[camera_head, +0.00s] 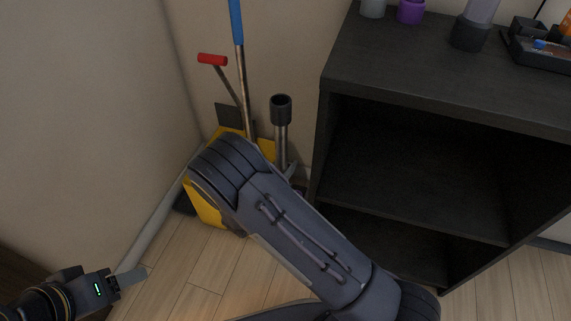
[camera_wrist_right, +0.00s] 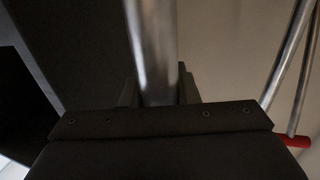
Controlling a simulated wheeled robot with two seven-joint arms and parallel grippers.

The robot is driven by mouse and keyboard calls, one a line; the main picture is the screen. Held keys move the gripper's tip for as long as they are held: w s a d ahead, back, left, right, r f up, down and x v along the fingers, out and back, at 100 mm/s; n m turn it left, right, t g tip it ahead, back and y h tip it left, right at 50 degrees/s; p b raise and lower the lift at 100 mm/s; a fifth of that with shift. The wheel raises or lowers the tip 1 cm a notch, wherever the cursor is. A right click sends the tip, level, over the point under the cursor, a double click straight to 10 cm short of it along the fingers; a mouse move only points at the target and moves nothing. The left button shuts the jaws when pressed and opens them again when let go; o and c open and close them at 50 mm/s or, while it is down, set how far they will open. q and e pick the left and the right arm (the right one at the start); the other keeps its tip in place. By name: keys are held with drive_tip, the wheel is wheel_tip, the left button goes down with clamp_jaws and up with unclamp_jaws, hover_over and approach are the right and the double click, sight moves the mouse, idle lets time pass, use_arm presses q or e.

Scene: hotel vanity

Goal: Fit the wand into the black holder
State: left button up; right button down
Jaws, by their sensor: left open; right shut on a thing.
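The wand is a grey metal tube with a black socket-like top (camera_head: 281,110). It stands roughly upright in the corner beside the shelf, its lower part hidden behind my right arm. In the right wrist view, the tube (camera_wrist_right: 153,45) runs between the fingers of my right gripper (camera_wrist_right: 160,90), which is shut on it. In the head view my right arm mostly covers that gripper. My left gripper (camera_head: 122,281) is open and empty at the lower left, far from the wand. I cannot make out the black holder for certain in either view.
A dark shelf unit (camera_head: 410,65) stands close to the right of the wand, with cups and a tray on top. A blue-handled pole (camera_head: 236,22), a red-handled tool (camera_head: 212,60) and a yellow item (camera_head: 208,209) crowd the corner. The wooden floor (camera_head: 165,290) at lower left is clear.

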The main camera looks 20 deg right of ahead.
drive_tip(key=shift+f+b, duration=1.7)
drive_tip(key=shift+f, duration=0.5)
drive_tip(key=shift+f+b, duration=0.4)
drive_tip(key=shift+f, duration=0.05)
drive_tip(key=shift+f+b, duration=2.4)
drive_tip(key=shift+f, duration=0.55)
drive_tip(key=shift+f+b, duration=0.35)
drive_tip(key=shift+f, duration=0.05)
drive_tip(key=c, duration=1)
unclamp_jaws()
drive_tip(key=shift+c, duration=0.2)
drive_tip(key=p+v, duration=0.2)
drive_tip(key=v, duration=0.5)
drive_tip(key=shift+s+a, duration=0.25)
drive_tip(key=shift+a, duration=0.05)
